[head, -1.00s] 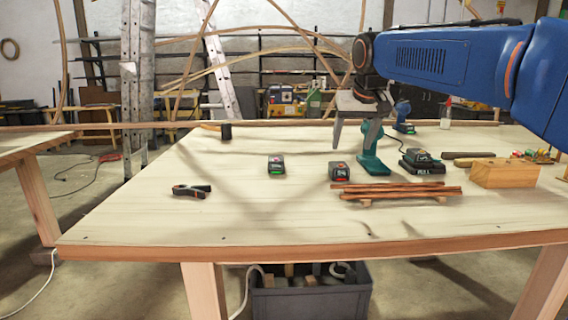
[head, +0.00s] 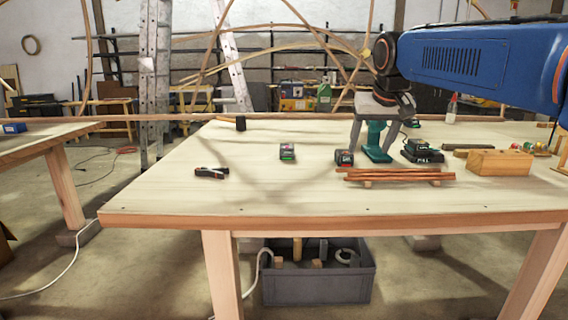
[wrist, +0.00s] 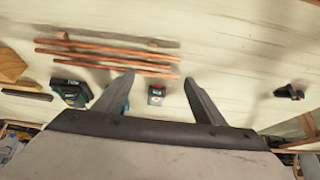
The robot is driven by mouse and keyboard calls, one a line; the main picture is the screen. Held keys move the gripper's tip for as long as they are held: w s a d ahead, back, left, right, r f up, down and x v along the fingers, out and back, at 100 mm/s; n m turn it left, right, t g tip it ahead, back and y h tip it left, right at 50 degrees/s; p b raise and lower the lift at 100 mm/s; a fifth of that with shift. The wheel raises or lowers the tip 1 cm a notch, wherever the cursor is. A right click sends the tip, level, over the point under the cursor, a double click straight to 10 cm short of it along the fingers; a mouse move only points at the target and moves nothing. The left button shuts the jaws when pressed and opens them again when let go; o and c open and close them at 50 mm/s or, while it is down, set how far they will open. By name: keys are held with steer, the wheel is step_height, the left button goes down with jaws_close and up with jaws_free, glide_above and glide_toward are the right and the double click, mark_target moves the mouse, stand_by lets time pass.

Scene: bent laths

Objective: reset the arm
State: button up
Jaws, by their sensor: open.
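My gripper (head: 372,146) hangs above the back part of the workbench (head: 240,190) in the head view, fingers pointing down. In the wrist view the two fingers (wrist: 159,78) are spread apart with nothing between their tips. A green and black drill (head: 375,142) stands upright on the bench behind or below the gripper in the head view, partly covered by it. In the wrist view a small battery pack (wrist: 156,95) shows between the fingers, down on the bench. I cannot tell how high the fingers are above the bench.
Copper-coloured laths (head: 398,175) lie on small supports, with a wooden block (head: 500,162) to their right. A charger (head: 422,151), a battery (head: 287,151) and a clamp (head: 211,173) are on the bench. A grey crate (head: 318,285) stands underneath. The bench's front left is mostly clear.

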steer(key=s+d+f, duration=0.3)
steer(key=s+f, duration=1)
steer(key=s, duration=0.4)
steer(key=s+d+f+g, duration=0.1)
steer(key=s+d+f, duration=0.2)
steer(key=s+f, duration=1.1)
steer(key=s, duration=0.3)
